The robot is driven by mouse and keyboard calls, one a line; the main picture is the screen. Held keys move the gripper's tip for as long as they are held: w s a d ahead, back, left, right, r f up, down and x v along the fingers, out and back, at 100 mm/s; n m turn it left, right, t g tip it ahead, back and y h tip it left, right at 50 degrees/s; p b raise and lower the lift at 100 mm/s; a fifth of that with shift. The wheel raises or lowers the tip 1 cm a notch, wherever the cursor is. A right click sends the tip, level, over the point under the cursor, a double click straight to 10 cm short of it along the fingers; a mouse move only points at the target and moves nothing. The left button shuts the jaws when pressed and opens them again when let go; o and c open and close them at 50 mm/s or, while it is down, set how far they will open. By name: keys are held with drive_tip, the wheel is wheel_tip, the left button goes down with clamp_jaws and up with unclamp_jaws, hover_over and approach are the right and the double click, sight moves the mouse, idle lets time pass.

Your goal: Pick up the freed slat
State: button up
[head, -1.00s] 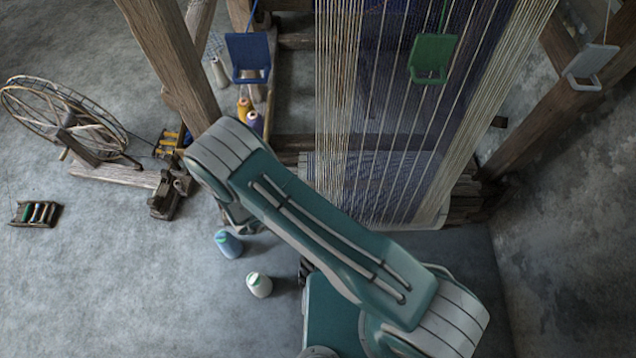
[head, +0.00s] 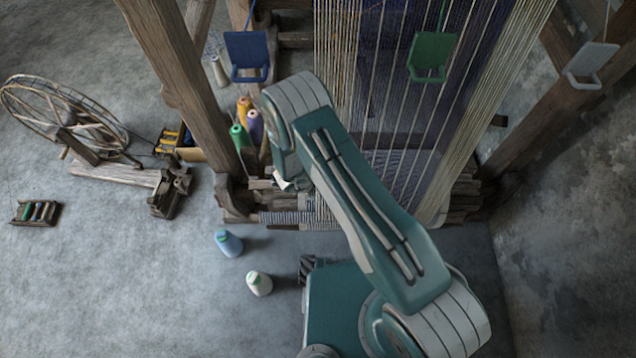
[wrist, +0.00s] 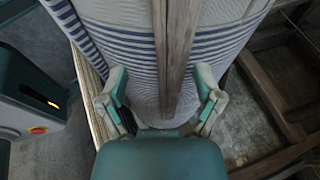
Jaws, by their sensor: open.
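In the wrist view a narrow brown wooden slat (wrist: 175,45) runs from the top edge down to between the fingers of my gripper (wrist: 161,98). The slat lies over a roll of blue-and-white striped cloth (wrist: 118,42). My gripper is open, with one finger on each side of the slat and a gap on both sides. In the head view my arm hides the slat and most of my gripper.
The wooden loom post (head: 178,75) stands left of my arm. A spinning wheel (head: 62,120) is at left.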

drive_tip(key=shift+w+d, duration=0.6)
drive_tip(key=shift+w+d+f, duration=0.2)
drive_tip(key=shift+w+f, duration=0.05)
drive_tip(key=shift+f, duration=0.35)
clamp_jaws()
drive_tip(key=shift+r, duration=0.15)
